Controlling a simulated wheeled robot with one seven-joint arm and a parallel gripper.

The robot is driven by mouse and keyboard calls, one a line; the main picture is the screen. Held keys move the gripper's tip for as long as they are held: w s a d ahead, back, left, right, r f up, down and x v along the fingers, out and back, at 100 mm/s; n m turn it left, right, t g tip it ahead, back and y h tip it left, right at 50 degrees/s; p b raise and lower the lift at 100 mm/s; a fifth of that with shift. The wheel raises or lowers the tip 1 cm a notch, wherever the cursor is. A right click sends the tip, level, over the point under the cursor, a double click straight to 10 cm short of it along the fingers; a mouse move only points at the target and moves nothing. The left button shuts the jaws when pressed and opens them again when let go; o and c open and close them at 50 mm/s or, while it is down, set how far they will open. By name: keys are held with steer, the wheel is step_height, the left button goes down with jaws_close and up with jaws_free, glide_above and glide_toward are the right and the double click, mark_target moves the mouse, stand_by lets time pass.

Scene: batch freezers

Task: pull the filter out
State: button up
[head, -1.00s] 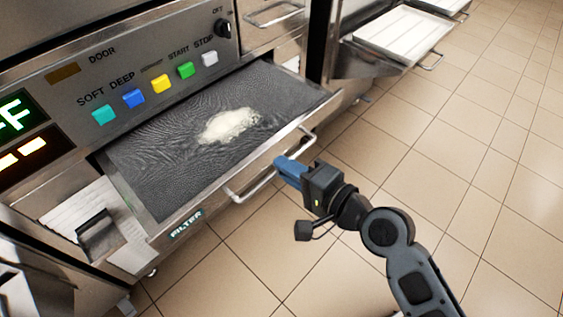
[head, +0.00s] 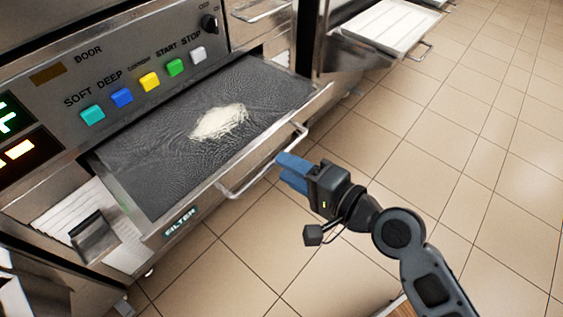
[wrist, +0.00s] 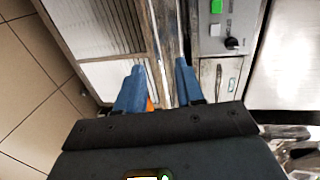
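The filter (head: 150,165) is a dark mesh drawer standing well out of the machine front, with a pale lump of residue (head: 220,122) on it. Its front carries a FILTER label (head: 180,222) and a metal bar handle (head: 248,186). My gripper (head: 281,168), with blue fingers, is just in front of the handle's right part in the head view. It appears apart from the handle, but contact is hard to judge. In the wrist view, the two fingers (wrist: 160,75) are spread with a gap between them and nothing clearly held.
Above the filter is a panel with coloured buttons (head: 149,82) and a knob (head: 209,22). A white tray (head: 388,27) stands out from the neighbouring machine at the back. The tiled floor (head: 450,140) on the right is clear.

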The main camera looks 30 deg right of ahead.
steer(key=v, duration=0.5)
steer(key=shift+s+f, duration=0.1)
stand_by(0.4)
steer(key=s+d+f+n+h, duration=0.2)
steer(key=s+n+h, duration=0.25)
steer(key=s, duration=0.65)
steer(key=s+r+n, duration=0.7)
steer(key=s+n, duration=0.3)
steer(key=s, duration=0.2)
step_height(320, 180, up, 17)
steer(key=p, duration=1.6)
steer(key=shift+a+p, duration=0.4)
steer(key=shift+f, duration=0.1)
